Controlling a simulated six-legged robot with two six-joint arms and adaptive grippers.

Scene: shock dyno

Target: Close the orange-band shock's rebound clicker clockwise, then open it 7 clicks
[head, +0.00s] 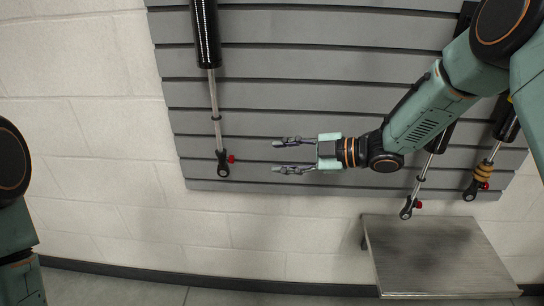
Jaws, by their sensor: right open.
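Three shocks hang on a grey slatted wall panel. The right shock (482,174) has orange-tan rings near its lower end, a red clicker knob (486,186) and a black end eye (470,193); my right arm hides part of its upper body. I cannot tell for sure whether those rings are the orange band. The left shock (207,40) has a black body, a bare shaft and a red knob (231,159). The middle shock (424,168) is partly behind my arm, its red knob (418,204) showing. My right gripper (277,156) is open and empty, pointing left, right of the left shock's lower end.
The slatted panel (300,60) ends above a pale block wall (100,130). A metal shelf (435,250) juts out below the middle and right shocks. Space around my right gripper's fingertips looks clear. My left arm shows only at the left edge.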

